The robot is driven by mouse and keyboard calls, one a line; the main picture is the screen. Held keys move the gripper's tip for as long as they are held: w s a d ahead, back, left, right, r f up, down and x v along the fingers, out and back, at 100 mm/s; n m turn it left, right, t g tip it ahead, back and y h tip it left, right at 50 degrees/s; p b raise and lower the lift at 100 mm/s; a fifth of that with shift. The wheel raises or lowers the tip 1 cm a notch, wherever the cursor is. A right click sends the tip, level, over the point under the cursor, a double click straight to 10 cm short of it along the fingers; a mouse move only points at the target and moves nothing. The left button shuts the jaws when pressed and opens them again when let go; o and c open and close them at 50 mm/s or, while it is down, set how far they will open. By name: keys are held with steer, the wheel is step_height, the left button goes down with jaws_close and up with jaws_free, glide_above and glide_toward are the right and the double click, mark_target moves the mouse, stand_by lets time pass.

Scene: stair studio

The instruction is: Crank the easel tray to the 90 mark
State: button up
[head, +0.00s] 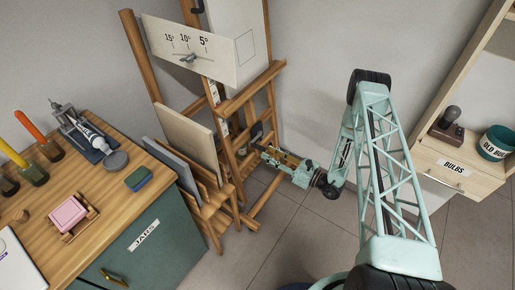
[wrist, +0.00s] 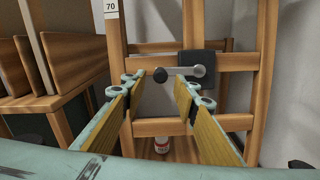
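The wooden easel (head: 240,155) stands against the wall; its tray (head: 250,90) is a wooden ledge across it. In the wrist view, a crank (wrist: 185,71) with a metal arm and dark round knob (wrist: 160,75) sits on a black square housing (wrist: 197,88) on a crossbar. The arm points left. My gripper (wrist: 157,82) is open, its yellow-padded fingers on either side of the knob in the picture; I cannot tell whether the knob is between them or beyond. A white scale strip (wrist: 111,9) shows 70. In the head view my gripper (head: 264,150) is at the easel's lower part.
A white board (head: 200,55) with degree marks is on the easel. Panels in a wooden rack (head: 208,212) stand close left of my gripper. A workbench (head: 110,195) with paints is farther left; a drawer cabinet (head: 455,185) is at right. A small bottle (wrist: 161,145) stands behind the lower crossbar.

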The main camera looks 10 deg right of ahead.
mark_target(252, 144)
steer(key=shift+b+x, duration=0.55)
steer(key=shift+x, duration=3.25)
jaws_close()
